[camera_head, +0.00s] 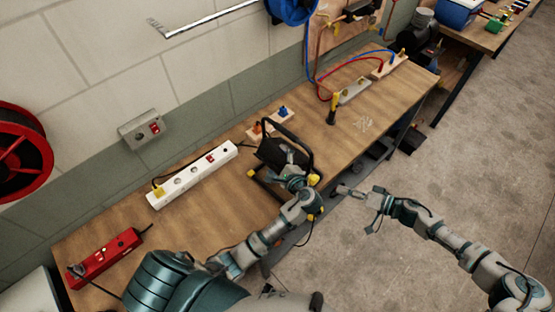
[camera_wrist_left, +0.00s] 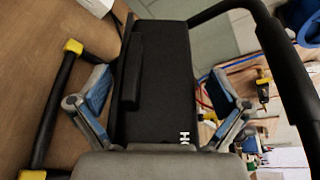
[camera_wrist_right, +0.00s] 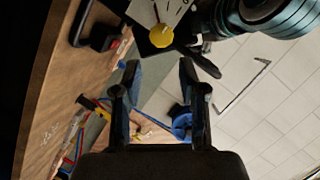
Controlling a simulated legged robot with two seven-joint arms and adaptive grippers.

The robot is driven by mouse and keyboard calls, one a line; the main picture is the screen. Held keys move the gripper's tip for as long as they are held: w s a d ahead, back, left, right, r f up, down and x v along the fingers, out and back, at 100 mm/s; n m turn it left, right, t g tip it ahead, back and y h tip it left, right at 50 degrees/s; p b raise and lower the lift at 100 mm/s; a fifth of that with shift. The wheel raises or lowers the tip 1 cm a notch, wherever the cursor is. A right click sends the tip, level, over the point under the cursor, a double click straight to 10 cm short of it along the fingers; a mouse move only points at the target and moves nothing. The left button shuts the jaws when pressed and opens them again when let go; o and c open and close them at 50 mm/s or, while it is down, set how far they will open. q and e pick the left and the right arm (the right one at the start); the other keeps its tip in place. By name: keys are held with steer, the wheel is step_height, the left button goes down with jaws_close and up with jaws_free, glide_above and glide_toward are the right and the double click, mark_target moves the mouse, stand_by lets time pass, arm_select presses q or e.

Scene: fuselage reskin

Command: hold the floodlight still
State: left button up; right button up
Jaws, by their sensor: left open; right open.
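The floodlight (camera_head: 277,152) is a black lamp in a black tube frame with yellow end caps, standing at the front edge of the workbench. My left gripper (camera_head: 285,168) is at its near side, open. In the left wrist view the black lamp housing (camera_wrist_left: 165,75), with white lettering, lies between the two spread fingers (camera_wrist_left: 160,90). Whether they touch it, I cannot tell. My right gripper (camera_head: 345,191) is open and empty, off the bench's front edge, right of the floodlight. In the right wrist view a yellow knob (camera_wrist_right: 160,35) shows beyond its fingers (camera_wrist_right: 160,68).
A white power strip (camera_head: 192,174) and a red power strip (camera_head: 104,257) lie left on the wooden bench (camera_head: 150,215). A yellow-and-black tool (camera_head: 333,108), a grey block (camera_head: 354,90) and cables lie toward the far end. The floor right of the bench is largely clear.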

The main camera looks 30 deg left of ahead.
mark_target(316, 182)
arm_select(q)
steer(key=c, duration=1.8)
steer(key=shift+c, duration=0.3)
arm_select(e)
steer(key=o, duration=0.3)
steer(key=shift+o, duration=0.6)
steer(key=shift+s, duration=0.1)
steer(key=s+f+n+t+y, duration=0.25)
steer(key=n+t, duration=0.25)
steer(key=n, duration=0.5)
arm_select(q)
steer(key=shift+f, duration=0.1)
arm_select(e)
steer(key=shift+h, duration=0.35)
steer(key=x, duration=1.1)
steer(key=shift+s+a+f, duration=0.25)
steer(key=shift+a+f, duration=0.05)
steer(key=shift+f, duration=0.05)
